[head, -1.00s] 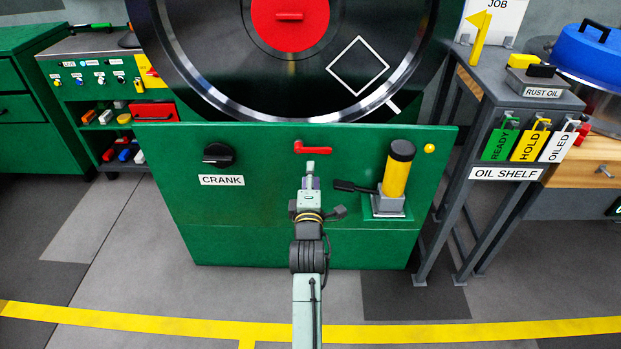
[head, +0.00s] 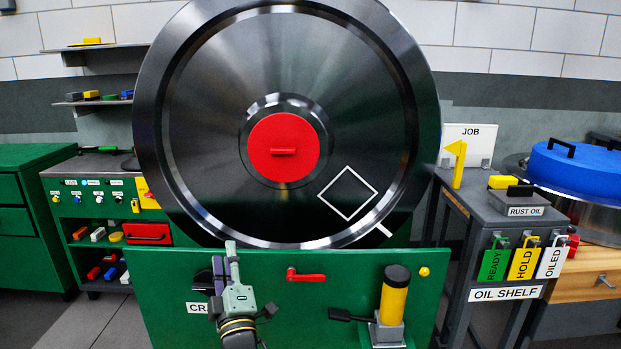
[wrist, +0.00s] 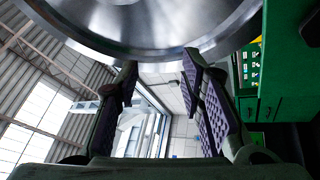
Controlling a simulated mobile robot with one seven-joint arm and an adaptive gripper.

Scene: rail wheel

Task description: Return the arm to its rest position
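My gripper (head: 225,258) is in front of the green stand's panel, left of the red lever and partly covering the CRANK label. In the wrist view my gripper (wrist: 158,76) has its two fingers spread apart with nothing between them. The fingers point up toward the lower rim of the large steel wheel, which shows at the top of that view. In the head view most of my arm is below the picture edge.
The steel wheel (head: 220,90) with its red hub stands behind the green panel (head: 170,315). The panel carries a red lever (head: 305,276) and a yellow cylinder (head: 393,302). The oil shelf (head: 505,293) stands right, green cabinets (head: 30,225) left.

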